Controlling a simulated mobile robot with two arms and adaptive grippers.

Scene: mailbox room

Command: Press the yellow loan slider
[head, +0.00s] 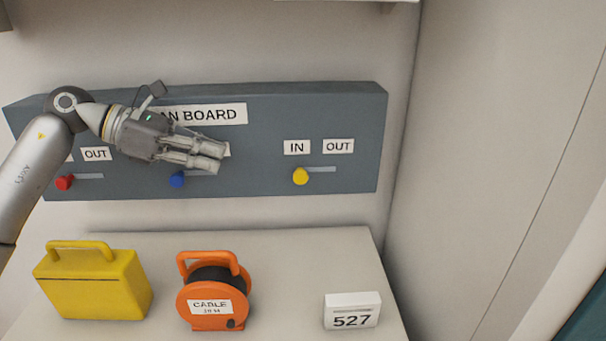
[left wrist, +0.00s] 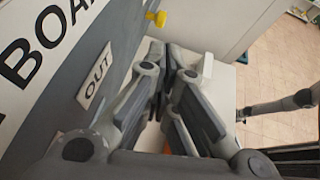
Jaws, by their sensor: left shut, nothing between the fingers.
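The yellow loan slider (head: 300,176) is a round knob at the left end of its slot, under the IN label, on the right part of the grey loan board (head: 270,140). It also shows near the top of the left wrist view (left wrist: 158,18). My left gripper (head: 222,158) is shut and empty in front of the middle of the board, to the left of the yellow slider and apart from it. It covers part of the board's title and the middle labels. In the left wrist view its fingers (left wrist: 160,95) come together. My right gripper is in neither view.
A blue slider (head: 177,180) and a red slider (head: 65,182) sit further left on the board. On the shelf (head: 290,270) below stand a yellow case (head: 95,287), an orange cable reel (head: 212,318) and a white 527 block (head: 352,311). A wall (head: 480,150) rises at right.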

